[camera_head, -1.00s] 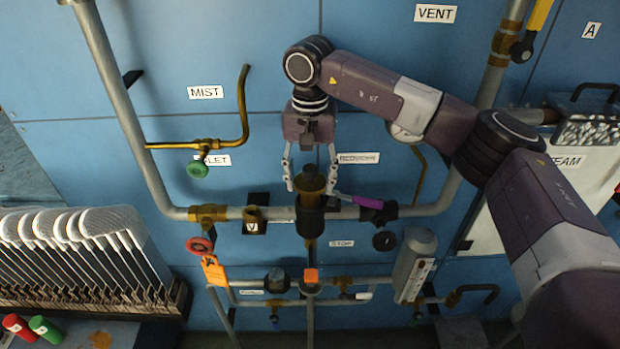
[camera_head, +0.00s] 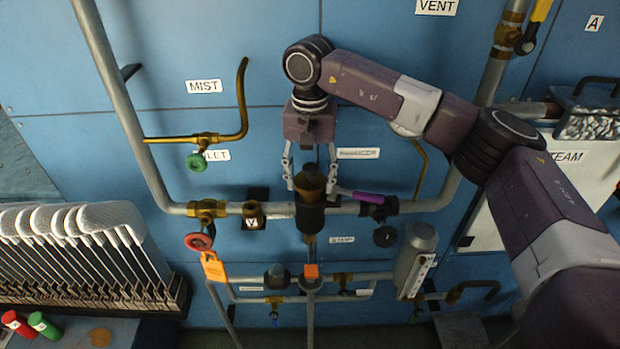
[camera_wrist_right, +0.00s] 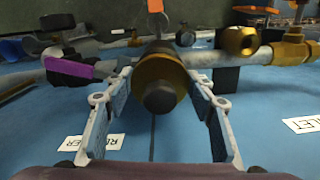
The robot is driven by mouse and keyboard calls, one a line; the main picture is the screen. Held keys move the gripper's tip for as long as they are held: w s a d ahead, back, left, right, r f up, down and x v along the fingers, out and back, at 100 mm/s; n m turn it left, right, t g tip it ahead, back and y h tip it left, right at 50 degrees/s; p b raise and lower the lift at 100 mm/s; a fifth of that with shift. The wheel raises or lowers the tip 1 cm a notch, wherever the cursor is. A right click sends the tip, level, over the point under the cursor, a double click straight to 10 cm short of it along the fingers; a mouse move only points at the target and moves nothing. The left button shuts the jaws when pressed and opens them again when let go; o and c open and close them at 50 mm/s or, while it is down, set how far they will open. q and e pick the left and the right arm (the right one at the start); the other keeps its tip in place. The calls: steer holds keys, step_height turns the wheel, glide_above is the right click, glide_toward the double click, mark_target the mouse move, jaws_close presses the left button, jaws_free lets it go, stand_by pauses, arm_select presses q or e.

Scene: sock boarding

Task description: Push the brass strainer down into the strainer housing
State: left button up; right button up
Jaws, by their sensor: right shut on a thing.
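The brass strainer (camera_head: 310,182) stands upright at the mouth of the dark strainer housing (camera_head: 311,219) in the middle of the horizontal pipe. The strainer's lower end is hidden by the housing. My left gripper is not in view.
A purple-handled valve (camera_head: 367,197) sits just right of the housing. A brass fitting (camera_head: 253,214) and a red handwheel (camera_head: 199,241) are on the left. The grey pipe (camera_head: 430,206) runs across the blue wall panel. An orange tag (camera_head: 212,267) hangs at lower left.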

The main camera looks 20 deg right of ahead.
mark_target(310, 167)
steer(key=shift+r+p, duration=1.55)
steer(key=shift+r, duration=1.2)
steer(key=shift+f+b, duration=2.1)
steer(key=shift+f, duration=0.9)
steer(key=o, duration=1.5)
step_height(310, 167, up, 12)
